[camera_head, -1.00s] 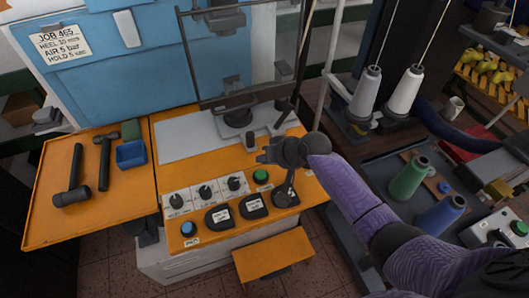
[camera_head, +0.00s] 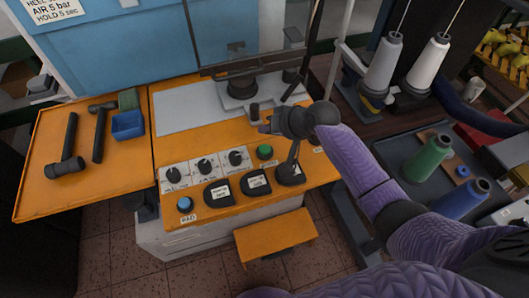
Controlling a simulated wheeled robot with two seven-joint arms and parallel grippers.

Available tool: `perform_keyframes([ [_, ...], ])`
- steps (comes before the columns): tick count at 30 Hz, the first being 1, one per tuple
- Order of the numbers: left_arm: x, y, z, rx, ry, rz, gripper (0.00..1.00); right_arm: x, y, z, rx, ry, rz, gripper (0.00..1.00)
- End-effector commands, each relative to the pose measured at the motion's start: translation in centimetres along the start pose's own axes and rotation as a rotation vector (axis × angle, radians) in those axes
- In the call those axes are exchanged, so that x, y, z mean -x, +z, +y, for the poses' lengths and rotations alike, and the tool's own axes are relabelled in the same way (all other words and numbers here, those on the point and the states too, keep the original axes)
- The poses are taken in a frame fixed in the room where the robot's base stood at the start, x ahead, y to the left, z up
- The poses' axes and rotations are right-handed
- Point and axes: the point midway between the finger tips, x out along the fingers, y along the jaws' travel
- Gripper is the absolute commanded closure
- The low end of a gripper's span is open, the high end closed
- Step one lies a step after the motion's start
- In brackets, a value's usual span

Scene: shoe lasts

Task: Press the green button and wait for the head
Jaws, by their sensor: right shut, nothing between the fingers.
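The green button (camera_head: 264,151) sits on the orange press table, right of a row of dial switches. My right gripper (camera_head: 267,124) is shut and empty. It hovers close behind the green button in the picture, apart from it, with its fingers pointing left. The press head (camera_head: 237,50) is partly hidden behind the dark guard bar, above a round dark base (camera_head: 242,88). I cannot tell its exact height. My left gripper is not in view.
A dark stalk (camera_head: 291,165) stands right of the green button. Hammers (camera_head: 68,145) and a blue bin (camera_head: 127,125) lie at left. Thread cones (camera_head: 383,66) stand at right.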

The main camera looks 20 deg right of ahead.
Motion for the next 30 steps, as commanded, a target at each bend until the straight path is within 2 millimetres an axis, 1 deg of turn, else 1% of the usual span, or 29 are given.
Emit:
perform_keyframes([
  [1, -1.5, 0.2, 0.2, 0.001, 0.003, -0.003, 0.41, -1.1, 0.8, 0.8, -0.001, 0.001, -0.001, 1.0],
  [3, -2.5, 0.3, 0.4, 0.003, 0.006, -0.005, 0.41, -1.7, 1.3, 1.3, -0.001, 0.001, -0.002, 1.0],
  [9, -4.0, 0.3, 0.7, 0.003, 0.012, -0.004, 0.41, -3.2, 2.4, 2.3, -0.001, 0.001, -0.002, 1.0],
  [30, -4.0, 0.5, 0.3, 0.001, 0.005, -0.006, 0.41, -3.3, 2.4, 2.4, 0.0, 0.0, 0.0, 1.0],
])
